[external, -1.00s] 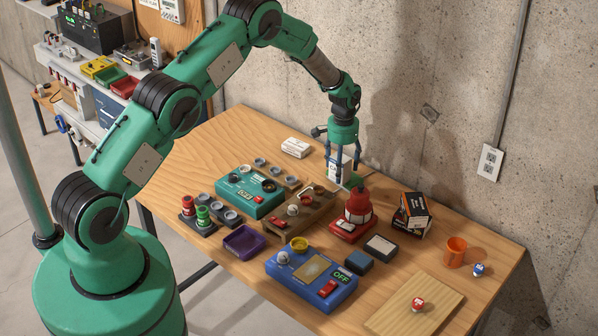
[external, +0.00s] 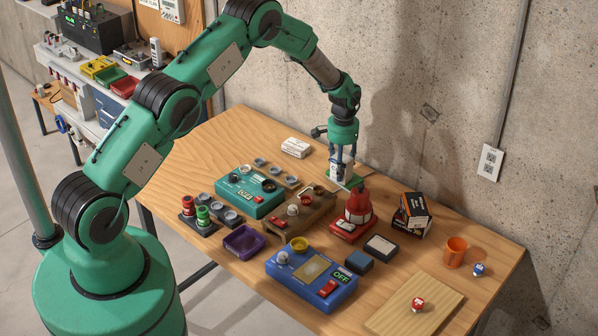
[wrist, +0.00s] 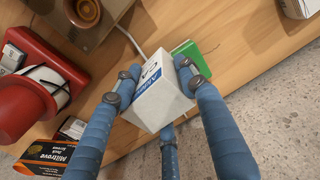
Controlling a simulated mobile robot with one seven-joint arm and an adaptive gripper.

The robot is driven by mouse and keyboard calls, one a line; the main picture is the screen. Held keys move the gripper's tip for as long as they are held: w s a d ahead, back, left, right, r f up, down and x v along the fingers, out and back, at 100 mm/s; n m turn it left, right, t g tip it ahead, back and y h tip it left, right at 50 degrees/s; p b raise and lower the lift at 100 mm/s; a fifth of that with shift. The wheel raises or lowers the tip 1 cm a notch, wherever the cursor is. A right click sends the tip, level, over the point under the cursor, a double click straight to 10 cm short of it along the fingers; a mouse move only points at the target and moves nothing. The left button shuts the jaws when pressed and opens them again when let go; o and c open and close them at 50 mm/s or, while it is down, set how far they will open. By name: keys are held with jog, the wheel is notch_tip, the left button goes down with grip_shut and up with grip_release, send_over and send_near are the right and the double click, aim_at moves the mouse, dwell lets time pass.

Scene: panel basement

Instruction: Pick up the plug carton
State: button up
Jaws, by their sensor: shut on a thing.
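The plug carton, a small white box with blue lettering, is between the fingers of my gripper in the wrist view (wrist: 160,98). In the external view the carton (external: 338,171) shows near the back of the wooden workbench (external: 215,143), behind the red lamp-like device (external: 357,208). My gripper (external: 343,163) points down with its blue fingers closed on the carton's sides; the finger pads also touch it in the wrist view (wrist: 157,88). I cannot tell whether the carton's underside touches the bench.
A flat green piece (wrist: 197,57) lies right beside the carton. The red device and black-and-orange boxes (external: 412,213) stand to the right. A brown block with knobs (external: 304,208) is in front. A white box (external: 295,147) lies to the left; the concrete wall is behind.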

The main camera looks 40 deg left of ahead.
jog(key=shift+r, duration=0.1)
jog(key=shift+r+b, duration=0.3)
jog(key=shift+r, duration=0.7)
jog(key=shift+s+r, duration=0.3)
jog(key=shift+r, duration=0.4)
jog(key=s, duration=0.5)
jog(key=s+r+b, duration=0.1)
jog(key=s, duration=0.4)
jog(key=s+b, duration=0.1)
jog(key=s, duration=0.4)
jog(key=shift+s+r, duration=0.2)
jog(key=shift+b, duration=0.35)
jog(key=n+b, duration=0.1)
jog(key=n, duration=0.1)
jog(key=shift+s+a+n+b, duration=0.15)
jog(key=shift+a+n+b, duration=0.05)
jog(key=shift+n+b, duration=0.2)
jog(key=shift+r+n, duration=0.1)
jog(key=shift+n, duration=0.4)
jog(key=shift+s, duration=0.1)
